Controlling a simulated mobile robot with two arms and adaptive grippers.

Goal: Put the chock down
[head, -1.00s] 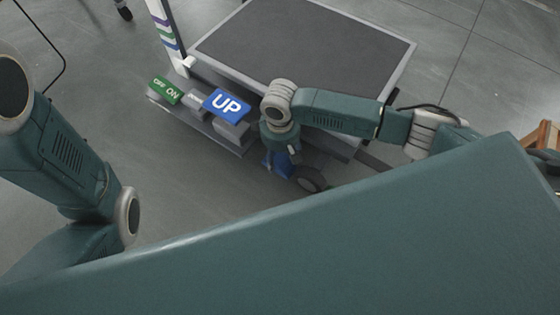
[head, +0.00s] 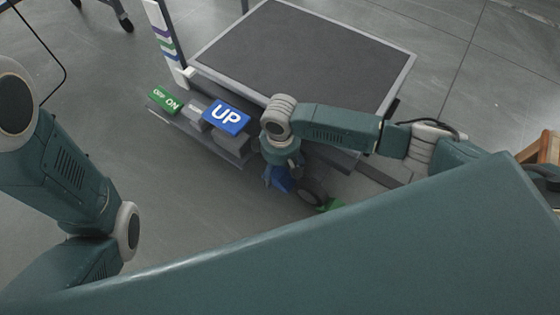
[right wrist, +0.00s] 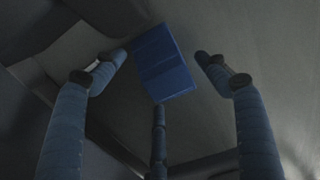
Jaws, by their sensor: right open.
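The chock (head: 281,181) is blue and shows in the head view below my right gripper (head: 270,176), beside a dark wheel. It also shows in the right wrist view (right wrist: 163,62) as a blue wedge-like block between and beyond the fingertips. My right gripper's fingers (right wrist: 160,78) are spread open around it, with a visible gap on both sides. Part of the chock is hidden by the gripper in the head view. Whether it rests flat on the floor is hard to tell. My left arm shows at the left, but its gripper is out of view.
The lift's dark platform (head: 300,50) stands just beyond my right arm. A blue UP button (head: 227,115) and a green ON/OFF control (head: 165,99) are at its left. A dark wheel (head: 313,190) and a green piece (head: 330,205) lie near the gripper.

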